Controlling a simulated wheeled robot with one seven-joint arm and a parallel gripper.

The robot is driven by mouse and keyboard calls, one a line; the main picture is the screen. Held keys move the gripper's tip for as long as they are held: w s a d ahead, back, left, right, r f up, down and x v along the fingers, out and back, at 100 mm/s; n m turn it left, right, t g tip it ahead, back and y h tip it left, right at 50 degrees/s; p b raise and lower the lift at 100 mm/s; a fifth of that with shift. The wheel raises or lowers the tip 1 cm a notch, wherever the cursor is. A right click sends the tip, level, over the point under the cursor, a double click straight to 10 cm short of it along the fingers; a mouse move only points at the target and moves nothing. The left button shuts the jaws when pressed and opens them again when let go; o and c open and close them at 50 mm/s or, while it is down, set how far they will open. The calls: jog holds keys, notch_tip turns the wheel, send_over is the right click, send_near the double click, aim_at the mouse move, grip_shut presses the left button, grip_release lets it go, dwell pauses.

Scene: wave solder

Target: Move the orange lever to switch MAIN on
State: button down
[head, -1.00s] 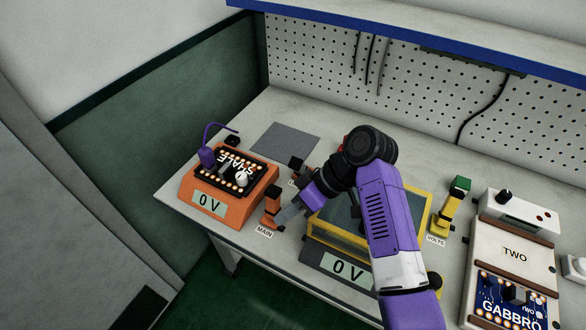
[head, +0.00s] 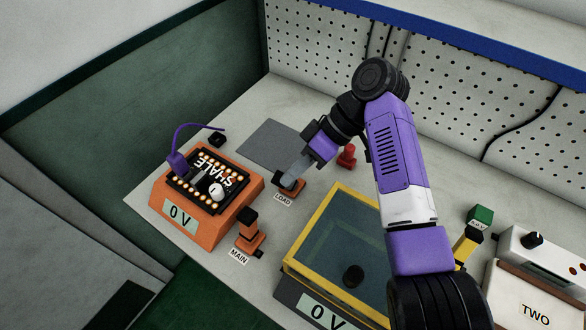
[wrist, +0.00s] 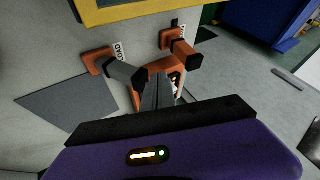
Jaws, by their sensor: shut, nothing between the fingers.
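The orange MAIN lever (head: 248,232) has a black tip and stands up from its base in front of the orange meter box, above a MAIN label. In the wrist view the MAIN lever (wrist: 184,52) is at upper right of the fingers. My gripper (head: 287,180) is shut and empty, away from MAIN, at the LOAD lever. The fingers partly hide the LOAD lever (head: 293,187) in the head view. In the wrist view my fingertips (wrist: 158,80) sit beside the black tip of the grey LOAD lever (wrist: 122,71); I cannot tell whether they touch.
The orange meter box (head: 212,205) reads 0 V. A yellow-framed clear box (head: 330,250) stands right of MAIN, with another 0 V display (head: 322,310). A red knob (head: 347,156) is behind LOAD. A grey mat (head: 268,143) lies flat at the back.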

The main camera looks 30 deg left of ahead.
aim_at(249, 227)
jog(key=s+a+f+p, duration=0.3)
jog(key=s+f, duration=0.1)
jog(key=s, duration=0.3)
jog(key=shift+f, duration=0.4)
jog(key=shift+s+a, duration=0.15)
jog(key=shift+a, duration=0.1)
